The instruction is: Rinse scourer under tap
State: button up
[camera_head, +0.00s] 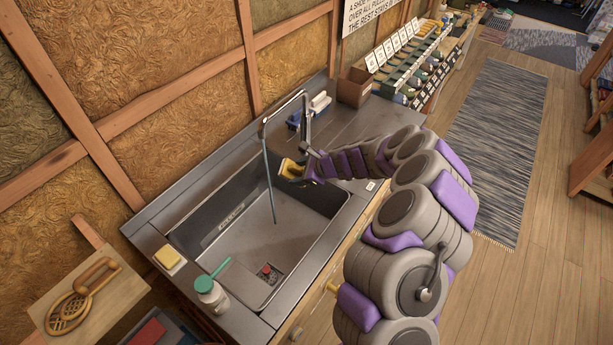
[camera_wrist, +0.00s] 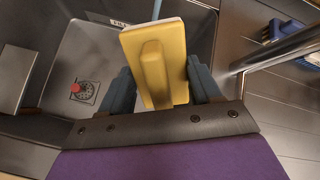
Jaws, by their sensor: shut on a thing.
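The yellow scourer (camera_head: 289,167) has a raised grip along its back and a pale edge. In the wrist view the scourer (camera_wrist: 154,65) fills the middle, between the two blue-grey fingers of my gripper (camera_wrist: 161,88). My gripper (camera_head: 297,171) is shut on it and holds it over the sink's right end. The tap (camera_head: 287,108) arches over the sink. A thin bluish stream (camera_head: 270,185) runs from its spout into the basin (camera_head: 240,245). In the head view the scourer is just right of the stream, apparently apart from it. The scourer's underside is hidden.
A yellow block (camera_head: 170,258) lies on the sink's left rim. A white bottle with a green brush (camera_head: 210,288) stands at the front left. A blue caddy (camera_head: 300,118) and a brown box (camera_head: 354,88) are behind the tap. A red object (camera_wrist: 75,87) lies on the drain.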

jog(key=w+a+f+b, duration=0.1)
jog(key=w+a+b, duration=0.1)
jog(key=w+a, duration=0.2)
jog(key=shift+a+f, duration=0.2)
jog(key=shift+a, duration=0.8)
jog(key=shift+s+d+p, duration=0.25)
jog(key=shift+s+d, duration=0.5)
jog(key=shift+d, duration=0.35)
jog(key=shift+s+d+p, duration=0.3)
jog(key=shift+s+d, duration=0.45)
jog(key=shift+d, duration=0.4)
jog(key=shift+s+d+p, duration=0.25)
jog(key=shift+s+d, duration=0.5)
jog(key=shift+d, duration=0.35)
jog(key=shift+r, duration=0.1)
jog(key=shift+p+v, duration=0.9)
jog(key=shift+v, duration=0.25)
jog(key=shift+p+v, duration=1.35)
jog(key=shift+v, duration=0.7)
jog(key=shift+d, duration=0.1)
